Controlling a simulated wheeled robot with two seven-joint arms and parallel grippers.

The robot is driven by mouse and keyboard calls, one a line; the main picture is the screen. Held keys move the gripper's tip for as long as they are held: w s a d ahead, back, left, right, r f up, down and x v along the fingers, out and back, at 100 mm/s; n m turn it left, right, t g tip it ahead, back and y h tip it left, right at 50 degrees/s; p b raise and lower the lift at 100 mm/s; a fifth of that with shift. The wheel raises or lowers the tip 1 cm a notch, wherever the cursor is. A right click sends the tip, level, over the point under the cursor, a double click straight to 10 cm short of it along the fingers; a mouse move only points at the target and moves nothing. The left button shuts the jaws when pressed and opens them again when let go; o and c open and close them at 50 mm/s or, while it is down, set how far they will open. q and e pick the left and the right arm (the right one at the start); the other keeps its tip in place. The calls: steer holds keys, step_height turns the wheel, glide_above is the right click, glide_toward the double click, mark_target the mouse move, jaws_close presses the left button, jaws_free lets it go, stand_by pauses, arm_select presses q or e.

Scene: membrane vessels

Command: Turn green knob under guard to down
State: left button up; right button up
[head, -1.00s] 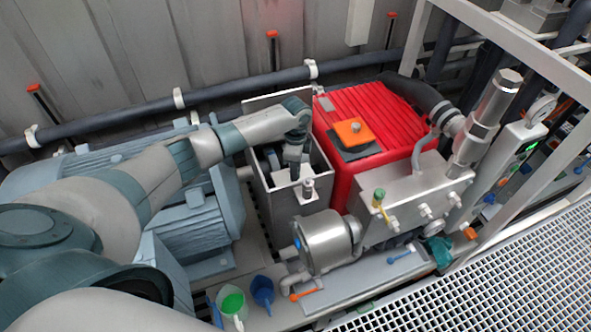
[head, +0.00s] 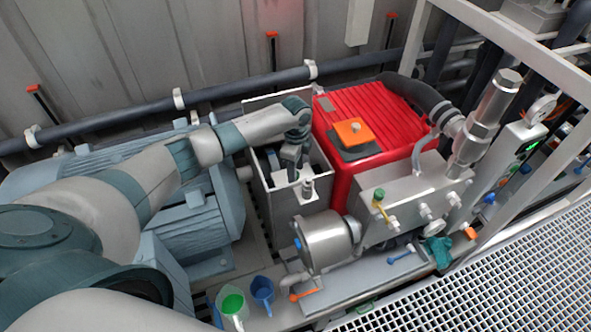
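My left gripper (head: 292,172) points down into an open-topped grey box (head: 272,206), beside a small metal fitting (head: 308,187) at the box's right front. Its fingertips are small and partly hidden, so I cannot tell whether they are open or shut, or touching anything. A pale raised panel (head: 262,106) stands at the back of the box; I cannot tell whether it is the guard. No green knob shows clearly in the box. A green-topped part on a yellow stem (head: 379,196) stands on the metal block to the right. My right gripper is not in view.
A ribbed red housing (head: 372,105) adjoins the box on the right, with a blue-grey motor (head: 190,225) on the left. A metal cylinder (head: 325,243) stands in front.

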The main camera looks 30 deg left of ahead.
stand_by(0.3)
arm_select(q)
step_height(320, 180, up, 17)
steer(key=b, duration=0.3)
steer(key=shift+r+b, duration=0.2)
steer(key=shift+b, duration=0.1)
steer(key=shift+s+f, duration=0.1)
steer(key=shift+s, duration=0.05)
stand_by(0.5)
